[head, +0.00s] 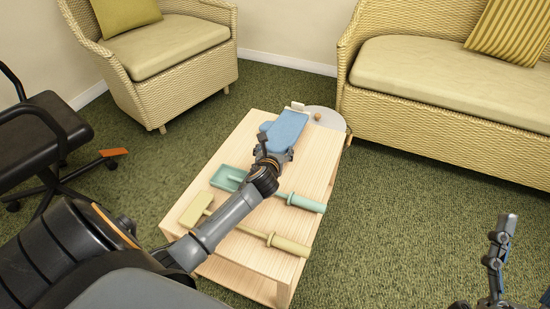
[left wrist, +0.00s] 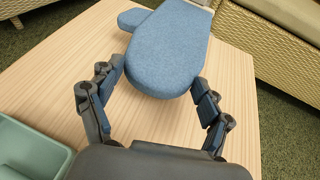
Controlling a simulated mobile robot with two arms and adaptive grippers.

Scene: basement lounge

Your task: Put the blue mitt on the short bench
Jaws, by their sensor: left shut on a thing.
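The blue mitt (head: 287,127) is at the far end of a low light-wood table (head: 250,250), with its thumb to the left. My left gripper (head: 275,149) is shut on the mitt's near end. In the left wrist view, the mitt (left wrist: 165,45) sits between the two fingers, over the wood surface. I cannot tell whether it touches the wood or is just above it. My right gripper (head: 500,250) is at the lower right, over the carpet and away from the mitt. Its opening is unclear. No separate piece clearly identifiable as a short bench shows.
A grey round item (head: 328,118) is partly hidden behind the mitt. A wicker armchair (head: 165,85), wicker sofa (head: 450,110) and black chair (head: 40,135) stand around. Carpet on the right is clear.

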